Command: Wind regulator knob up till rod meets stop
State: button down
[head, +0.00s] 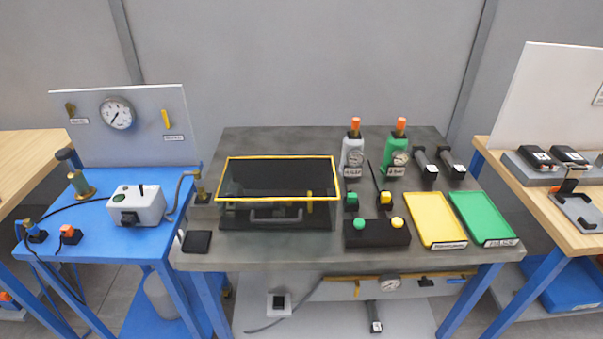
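My gripper is not in view. I cannot tell for sure which part is the regulator knob. On the blue bench (180,181) at the left, a grey box (148,201) has a dark knob-like part (128,217) on its front and a short dark stem on top. Behind it, a brass fitting (82,187) stands upright, with a dark rounded part (68,156) near the panel edge. A round gauge (118,113) is on the upright panel (140,140), beside a short yellow bar (166,119). No rod meeting a stop can be made out at this size.
The grey middle bench (290,257) holds a yellow-rimmed clear case (278,201), grey (353,158) and green (395,163) bottles, a button box (376,234), and yellow (435,219) and green (483,217) trays. Black hoses cross the blue bench. A wooden bench (540,215) stands right.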

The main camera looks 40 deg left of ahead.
aim_at(425, 283)
jog(key=u, duration=1.85)
jog(key=i+l+z, duration=0.35)
jog(key=l, duration=0.15)
jog(key=i+l+z, duration=0.3)
jog(key=i+l, duration=0.1)
jog(key=l, duration=0.05)
